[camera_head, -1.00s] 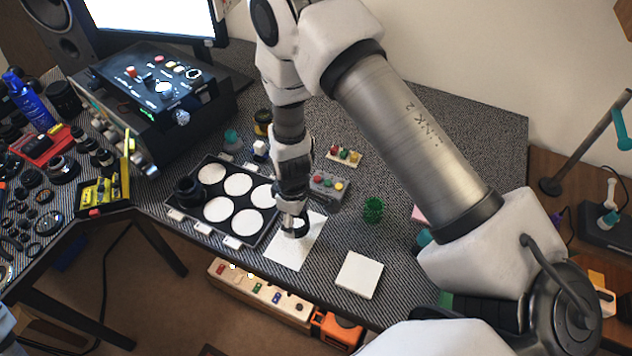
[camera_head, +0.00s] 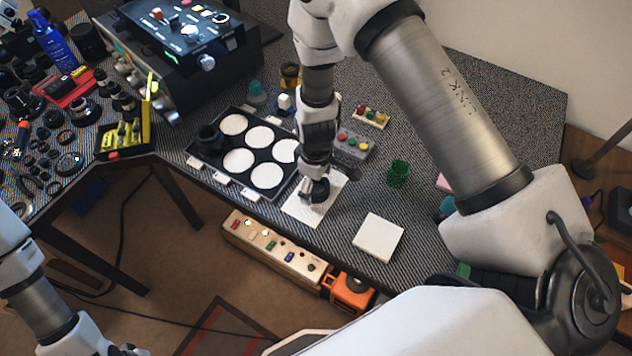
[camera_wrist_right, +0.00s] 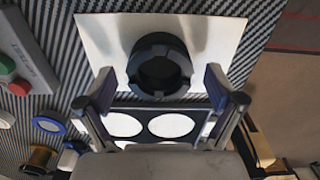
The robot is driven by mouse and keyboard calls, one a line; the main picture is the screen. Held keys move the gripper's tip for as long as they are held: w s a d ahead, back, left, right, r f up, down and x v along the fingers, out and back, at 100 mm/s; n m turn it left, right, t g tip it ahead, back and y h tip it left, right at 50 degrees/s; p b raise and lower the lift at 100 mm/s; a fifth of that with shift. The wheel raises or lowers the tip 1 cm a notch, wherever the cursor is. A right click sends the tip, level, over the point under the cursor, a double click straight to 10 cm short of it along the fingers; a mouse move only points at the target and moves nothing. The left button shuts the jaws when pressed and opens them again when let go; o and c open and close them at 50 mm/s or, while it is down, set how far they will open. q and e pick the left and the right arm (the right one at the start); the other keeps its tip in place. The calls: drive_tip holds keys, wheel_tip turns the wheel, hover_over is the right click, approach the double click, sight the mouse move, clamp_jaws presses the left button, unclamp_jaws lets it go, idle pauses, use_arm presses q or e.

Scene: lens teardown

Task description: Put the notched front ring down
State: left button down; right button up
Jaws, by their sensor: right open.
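The notched front ring (camera_wrist_right: 160,68) is a black ring with notches around its rim. It lies on a pale sheet (camera_wrist_right: 215,38) in the right wrist view. In the head view the ring (camera_head: 320,190) is a small dark shape on the white sheet (camera_head: 300,212), partly hidden by the gripper. My right gripper (camera_wrist_right: 160,86) is open, with one finger on each side of the ring and a visible gap at both. It also shows in the head view (camera_head: 312,188). My left arm is at the lower left; its gripper (camera_head: 125,349) is cut off by the frame edge.
A black tray (camera_head: 243,190) with white round pads and a dark lens part stands left of the sheet. A white block (camera_head: 378,238) lies to the right, near the front edge. A green cup (camera_head: 398,173) and a grey button box (camera_head: 352,146) stand behind.

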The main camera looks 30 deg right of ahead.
drive_tip(key=shift+r, duration=0.35)
wheel_tip(320, 180, up, 12)
drive_tip(key=b, duration=0.1)
drive_tip(key=shift+f, duration=0.15)
